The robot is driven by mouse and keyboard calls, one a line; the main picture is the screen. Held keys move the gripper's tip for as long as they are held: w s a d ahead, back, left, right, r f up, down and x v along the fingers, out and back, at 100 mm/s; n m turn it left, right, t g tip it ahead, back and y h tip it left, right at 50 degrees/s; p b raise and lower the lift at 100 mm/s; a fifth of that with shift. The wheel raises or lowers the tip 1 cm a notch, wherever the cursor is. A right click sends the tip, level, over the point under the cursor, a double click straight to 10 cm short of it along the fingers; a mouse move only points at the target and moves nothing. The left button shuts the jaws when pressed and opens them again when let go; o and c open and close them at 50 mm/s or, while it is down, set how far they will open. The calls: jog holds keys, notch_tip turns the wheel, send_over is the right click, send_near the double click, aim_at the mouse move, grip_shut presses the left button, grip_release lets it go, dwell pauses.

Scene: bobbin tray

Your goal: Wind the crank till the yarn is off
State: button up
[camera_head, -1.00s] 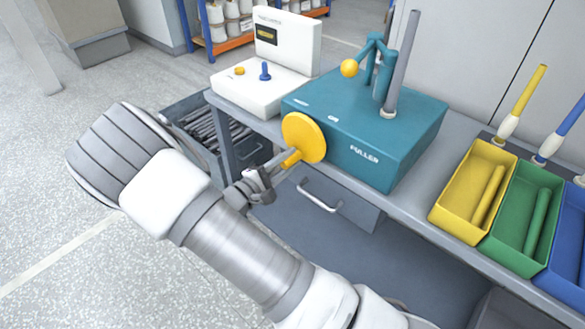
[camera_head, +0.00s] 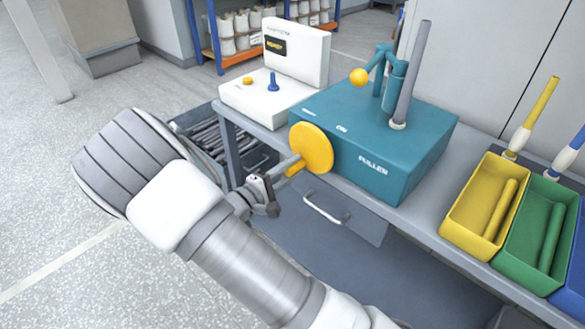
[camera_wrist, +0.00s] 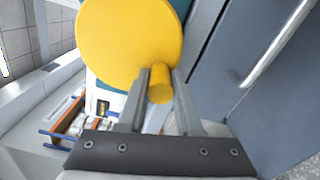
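The teal puller box (camera_head: 385,150) stands on the bench, with a yellow crank disc (camera_head: 312,146) on its front side. The crank's short yellow handle (camera_wrist: 160,84) sticks out between my fingers. My gripper (camera_wrist: 160,90) is closed around this handle, a finger on each side; it also shows in the head view (camera_head: 283,172), where the fingers meet the handle at the disc's lower left. A bare grey rod (camera_head: 411,75) rises from the box top, and I see no yarn on it. A teal arm with a yellow ball (camera_head: 358,77) stands beside it.
A white device (camera_head: 268,95) with a display, yellow button and blue knob stands left of the puller. Yellow (camera_head: 468,237) and green (camera_head: 525,262) trays stand to the right, with a blue one at the edge. A drawer handle (camera_head: 325,210) lies below the crank.

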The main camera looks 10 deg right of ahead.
jog(key=o, duration=0.4)
jog(key=p+v, duration=0.2)
jog(key=v, duration=1.5)
jog(key=shift+s+a, duration=0.15)
